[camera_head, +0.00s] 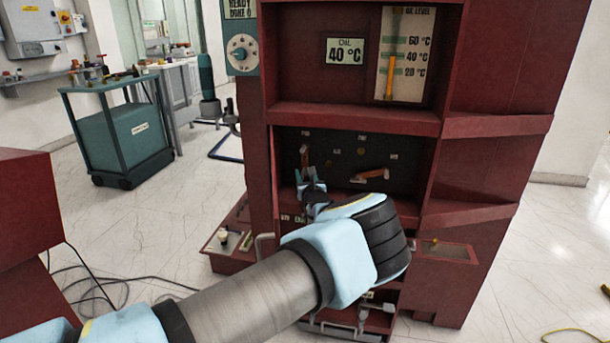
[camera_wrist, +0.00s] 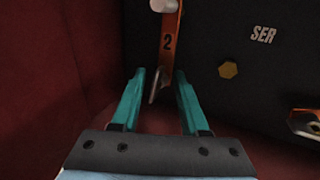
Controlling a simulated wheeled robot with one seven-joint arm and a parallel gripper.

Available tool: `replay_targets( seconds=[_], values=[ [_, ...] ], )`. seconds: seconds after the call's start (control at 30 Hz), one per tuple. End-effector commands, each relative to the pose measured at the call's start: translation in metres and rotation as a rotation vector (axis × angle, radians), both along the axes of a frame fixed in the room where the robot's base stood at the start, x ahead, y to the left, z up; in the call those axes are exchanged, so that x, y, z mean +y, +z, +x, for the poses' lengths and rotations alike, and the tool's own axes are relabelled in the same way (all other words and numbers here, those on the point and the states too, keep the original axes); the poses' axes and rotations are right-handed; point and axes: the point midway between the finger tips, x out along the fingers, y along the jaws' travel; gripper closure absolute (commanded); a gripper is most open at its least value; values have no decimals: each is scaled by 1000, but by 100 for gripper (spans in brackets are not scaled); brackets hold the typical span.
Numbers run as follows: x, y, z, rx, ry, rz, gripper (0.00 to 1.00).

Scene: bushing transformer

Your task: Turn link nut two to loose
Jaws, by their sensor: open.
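An orange link marked 2 (camera_wrist: 168,42) hangs nearly upright on the dark panel in the wrist view. A silver part (camera_wrist: 163,5), which may be its nut, sits at its top and is cut off by the frame edge. The link's lower end is a grey, narrow tip. My gripper (camera_wrist: 159,74) is open, with one teal finger on each side of that lower end and a visible gap to both. In the head view the link (camera_head: 304,155) stands just above my gripper (camera_head: 311,185). My wrist hides part of the recess there.
A second orange link (camera_head: 371,175) lies slanted to the right; it also shows in the wrist view (camera_wrist: 306,123). A brass hexagon (camera_wrist: 228,70) sits below the SER label (camera_wrist: 263,35). The red cabinet wall (camera_wrist: 40,80) is close on the left.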

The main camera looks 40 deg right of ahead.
Motion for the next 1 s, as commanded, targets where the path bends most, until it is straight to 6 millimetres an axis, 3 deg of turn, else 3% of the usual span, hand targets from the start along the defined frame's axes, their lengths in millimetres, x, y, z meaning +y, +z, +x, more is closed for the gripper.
replay_targets(
  seconds=[0.3, 0.7, 1.0],
  values=[
    [-2, 0, 2, 0, -1, 0, 57],
    [-1, 0, 2, 0, 0, 0, 100],
    [-1, 0, 3, 1, 1, 0, 100]
  ],
)
